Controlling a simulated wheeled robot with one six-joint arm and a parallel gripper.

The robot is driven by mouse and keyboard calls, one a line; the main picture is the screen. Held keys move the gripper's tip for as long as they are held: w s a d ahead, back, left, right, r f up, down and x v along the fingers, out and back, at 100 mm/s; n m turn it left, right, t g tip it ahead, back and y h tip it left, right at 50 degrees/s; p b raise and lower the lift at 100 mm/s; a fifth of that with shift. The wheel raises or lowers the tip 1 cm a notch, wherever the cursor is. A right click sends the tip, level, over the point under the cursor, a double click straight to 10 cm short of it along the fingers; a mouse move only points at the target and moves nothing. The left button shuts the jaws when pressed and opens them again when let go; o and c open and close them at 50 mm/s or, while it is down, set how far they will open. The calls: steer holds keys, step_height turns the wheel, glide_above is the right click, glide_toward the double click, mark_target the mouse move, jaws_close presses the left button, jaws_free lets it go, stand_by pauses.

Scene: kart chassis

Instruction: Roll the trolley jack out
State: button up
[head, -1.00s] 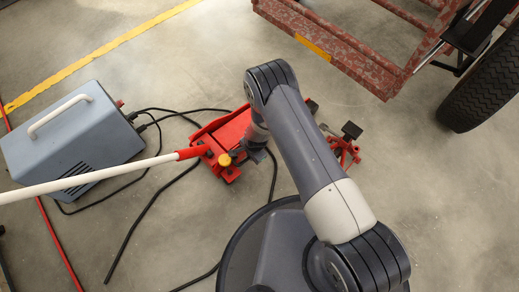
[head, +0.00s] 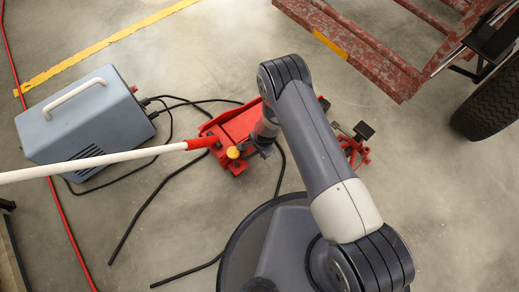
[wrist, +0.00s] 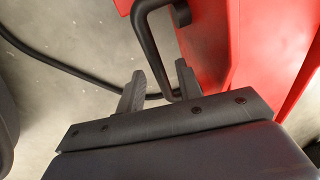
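The trolley jack (head: 231,128) is red and low and stands on the floor in the middle of the head view. Its long white handle (head: 100,160), with a red end, reaches off to the left. My gripper (head: 262,149) is down at the jack's side, partly hidden by my arm. In the wrist view, the fingers of my gripper (wrist: 160,86) stand well apart. A bent black bar (wrist: 155,55) beside the red jack body (wrist: 225,50) runs down between them. I see no finger clearly pressed against it.
A blue-grey box (head: 85,125) with black cables (head: 150,205) stands left of the jack. A chassis frame (head: 375,60) and a tyre (head: 490,105) are at upper right. A red hose (head: 70,235) runs along the left. Bare floor (head: 440,220) lies at lower right.

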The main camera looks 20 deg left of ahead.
step_height(320, 180, up, 11)
steer(key=s+d+p, duration=0.1)
steer(key=p, duration=0.3)
steer(key=shift+d+f, duration=0.2)
steer(key=shift+d, duration=0.1)
steer(key=shift+s, duration=0.1)
steer(key=f+b, duration=0.1)
steer(key=f, duration=0.2)
steer(key=w+a+f+b, duration=0.1)
steer(key=f+b, duration=0.1)
steer(key=f, duration=0.2)
steer(key=f+b, duration=0.1)
steer(key=f, duration=0.3)
steer(key=shift+w+a, duration=0.15)
steer(key=shift+a, duration=0.2)
steer(key=shift+w+d+r, duration=0.2)
steer(key=shift+w+d, duration=0.1)
steer(key=shift+w, duration=0.15)
steer(key=shift+w+d, duration=0.25)
steer(key=shift+w, duration=0.1)
steer(key=shift+d+r, duration=0.1)
